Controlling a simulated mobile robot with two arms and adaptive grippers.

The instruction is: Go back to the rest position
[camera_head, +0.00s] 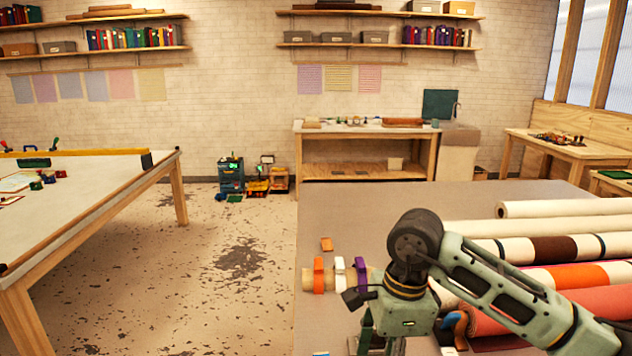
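My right arm reaches in from the right over the grey table (400,200). Its gripper (376,340) points down at the bottom edge of the view, and its fingertips are hidden or cut off, so I cannot tell whether it is open or holds anything. A short tan roll with orange, white and purple bands (339,278) lies just behind and left of it, partly covered by the wrist. My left arm and gripper are not in view.
A small orange piece (326,244) lies near the table's left edge. Open floor (220,270) separates this table from a white-topped table (90,200) on the left. A workbench (365,129) stands at the back wall. The grey table's far part is clear.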

